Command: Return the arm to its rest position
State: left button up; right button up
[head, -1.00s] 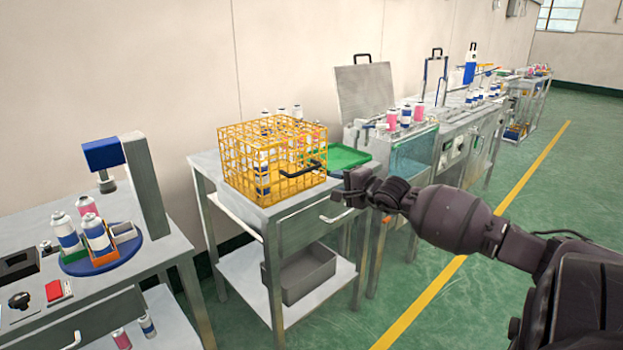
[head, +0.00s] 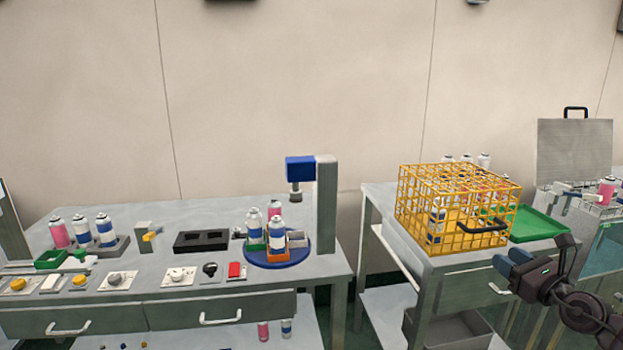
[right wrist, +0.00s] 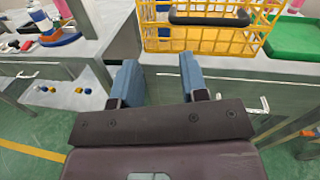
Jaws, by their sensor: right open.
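My right gripper (head: 515,262) is at the lower right of the head view, in front of the small table with the yellow wire basket (head: 412,200). In the right wrist view its two blue fingers (right wrist: 157,78) stand apart with nothing between them. The basket (right wrist: 152,30) is ahead of the fingers there, apart from them. It has a black handle and holds several cans. My left gripper is not in view.
The small table's drawer front (head: 455,290) is close to my right gripper. A green tray (head: 540,225) lies beside the basket. To the left, a long workbench (head: 345,262) carries a crimping stand (head: 326,205), a blue turntable (head: 262,262) with cans, and several controls.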

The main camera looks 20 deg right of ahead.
jog(key=s+a+f+m+g+h+p, duration=0.15)
jog(key=s+a+f+m, duration=0.35)
jog(key=f+m, duration=0.5)
jog(key=s+a+f+m+g+h, duration=0.15)
jog(key=s+a+f+m, duration=0.4)
jog(key=m, duration=0.85)
pick_arm(q)
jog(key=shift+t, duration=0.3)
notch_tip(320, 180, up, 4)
jog(key=p, duration=0.3)
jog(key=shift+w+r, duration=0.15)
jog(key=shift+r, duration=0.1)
pick_arm(e)
jog(key=s+a+f+m+g, duration=0.1)
jog(key=s+a+f+m, duration=0.2)
jog(key=s+a+m, duration=0.1)
jog(key=s+a+f+m+g+y, duration=0.1)
jog(key=s+a+m, duration=0.3)
jog(key=a, duration=0.5)
jog(key=s+a+f+m+g+y, duration=0.1)
jog(key=s+a+f+m+g, duration=0.1)
jog(key=s+a+f+m, duration=0.2)
jog(key=s+a, duration=0.2)
jog(key=s, duration=0.2)
jog(key=shift+a+f+m, duration=0.2)
jog(key=shift+f+m, duration=0.1)
jog(key=shift+m, duration=0.1)
